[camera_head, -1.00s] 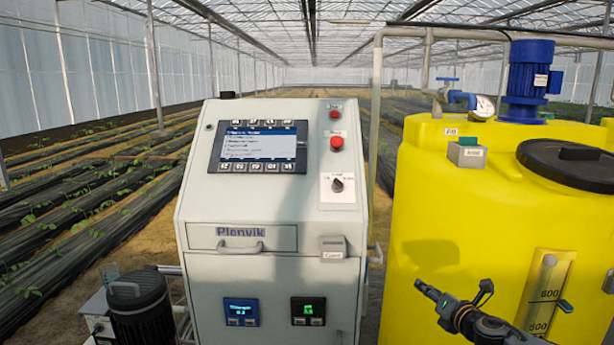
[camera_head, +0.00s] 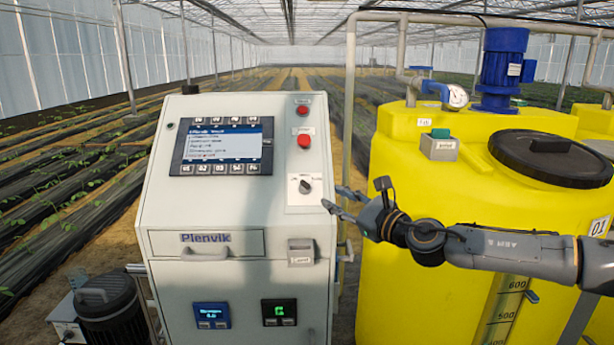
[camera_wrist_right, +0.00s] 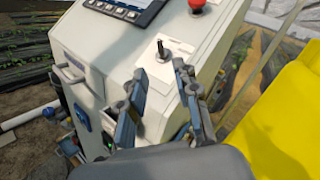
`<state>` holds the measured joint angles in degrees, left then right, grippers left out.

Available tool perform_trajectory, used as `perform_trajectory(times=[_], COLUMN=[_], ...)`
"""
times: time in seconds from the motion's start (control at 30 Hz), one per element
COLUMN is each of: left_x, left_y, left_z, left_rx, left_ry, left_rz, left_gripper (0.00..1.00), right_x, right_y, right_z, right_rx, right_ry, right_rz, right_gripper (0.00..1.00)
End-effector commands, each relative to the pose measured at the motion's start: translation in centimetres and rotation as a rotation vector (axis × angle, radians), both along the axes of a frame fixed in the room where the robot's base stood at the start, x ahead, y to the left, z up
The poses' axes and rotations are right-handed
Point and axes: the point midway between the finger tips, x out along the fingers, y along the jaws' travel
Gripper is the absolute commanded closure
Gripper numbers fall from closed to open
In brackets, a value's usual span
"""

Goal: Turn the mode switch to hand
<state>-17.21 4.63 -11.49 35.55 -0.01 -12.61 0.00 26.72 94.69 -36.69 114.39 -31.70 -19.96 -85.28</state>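The mode switch (camera_head: 305,187) is a small dark knob on a white plate, on the sloped right side of the grey control cabinet (camera_head: 230,270). In the right wrist view the knob (camera_wrist_right: 162,48) stands up from its white plate, just beyond the fingertips. My right gripper (camera_head: 333,197) is to the right of the switch, apart from it, with its fingers spread. In the right wrist view the right gripper (camera_wrist_right: 160,75) is open and empty, its two fingers on either side below the knob. My left gripper is not in view.
A red button (camera_head: 304,141) sits above the switch, and a display screen (camera_head: 222,146) is to its left. A yellow tank (camera_head: 400,175) stands close on the right, behind my right arm. A grey box labelled on its front (camera_head: 301,252) is below the switch.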

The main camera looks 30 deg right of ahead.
Motion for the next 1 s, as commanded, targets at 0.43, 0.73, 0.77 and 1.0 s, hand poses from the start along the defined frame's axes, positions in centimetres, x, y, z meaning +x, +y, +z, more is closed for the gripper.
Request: perform_trajectory(times=[0.43,0.73,0.77,1.0], left_x=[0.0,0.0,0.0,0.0], left_y=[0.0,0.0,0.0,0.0], left_z=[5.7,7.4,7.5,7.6], left_rx=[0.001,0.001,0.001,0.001], left_ry=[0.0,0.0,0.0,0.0], left_rz=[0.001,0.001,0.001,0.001], left_gripper=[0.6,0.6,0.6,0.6], right_x=[5.8,9.6,9.8,10.5], right_y=[0.6,0.9,0.9,1.0], right_z=[0.6,0.3,0.2,0.0], right_rx=[0.006,0.003,0.002,0.001], right_ry=[-0.003,-0.002,-0.001,0.001], right_rz=[0.0,0.0,0.0,0.001], right_gripper=[0.69,0.69,0.69,0.69])
